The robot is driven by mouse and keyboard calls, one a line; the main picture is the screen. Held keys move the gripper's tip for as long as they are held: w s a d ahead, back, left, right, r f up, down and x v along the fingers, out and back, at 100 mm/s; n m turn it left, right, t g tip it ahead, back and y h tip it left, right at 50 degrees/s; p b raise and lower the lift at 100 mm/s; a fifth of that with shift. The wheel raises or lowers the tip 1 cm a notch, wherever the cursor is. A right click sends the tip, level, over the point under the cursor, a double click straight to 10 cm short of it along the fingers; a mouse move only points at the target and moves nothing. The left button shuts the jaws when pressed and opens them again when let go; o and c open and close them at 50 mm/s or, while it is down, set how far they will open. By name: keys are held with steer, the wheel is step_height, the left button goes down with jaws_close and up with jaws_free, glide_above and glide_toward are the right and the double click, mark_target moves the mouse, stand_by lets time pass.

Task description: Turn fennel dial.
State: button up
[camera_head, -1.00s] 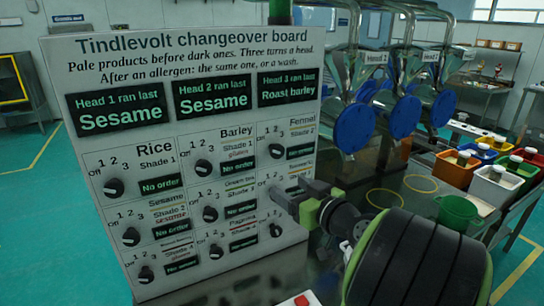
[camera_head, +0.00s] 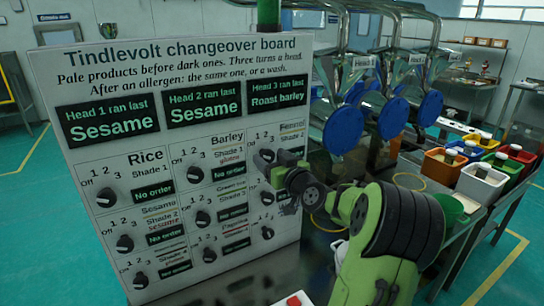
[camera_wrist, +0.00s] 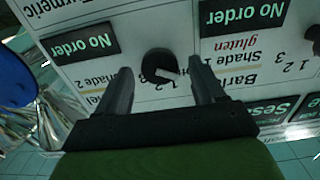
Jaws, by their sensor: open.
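The fennel dial is a black round knob at the upper right of the white changeover board (camera_head: 100,48). In the wrist view the fennel dial (camera_wrist: 160,64) sits between the two fingers of my open gripper (camera_wrist: 160,84), with visible gaps on both sides. Its white pointer line points right and slightly down in this upside-down view, which is left and slightly up on the board. The fennel display (camera_head: 290,154) is partly covered.
The barley dial (camera_head: 194,175) is left of my gripper, and a turmeric label (camera_wrist: 68,8) is by the wrist view's upper edge. Blue round lids (camera_head: 343,130) hang from the heads at the right. Coloured bins (camera_head: 445,162) stand on the right-hand table.

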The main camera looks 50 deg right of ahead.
steer(key=shift+c, duration=0.4)
steer(key=c, duration=1)
steer(key=shift+o, duration=0.2)
steer(key=shift+m, duration=0.3)
steer(key=m, duration=0.2)
steer(key=shift+m, duration=0.3)
steer(key=shift+d+m+p, duration=0.1)
steer(key=shift+m+p, duration=0.3)
steer(key=shift+m, duration=1.8)
steer(key=o, duration=1)
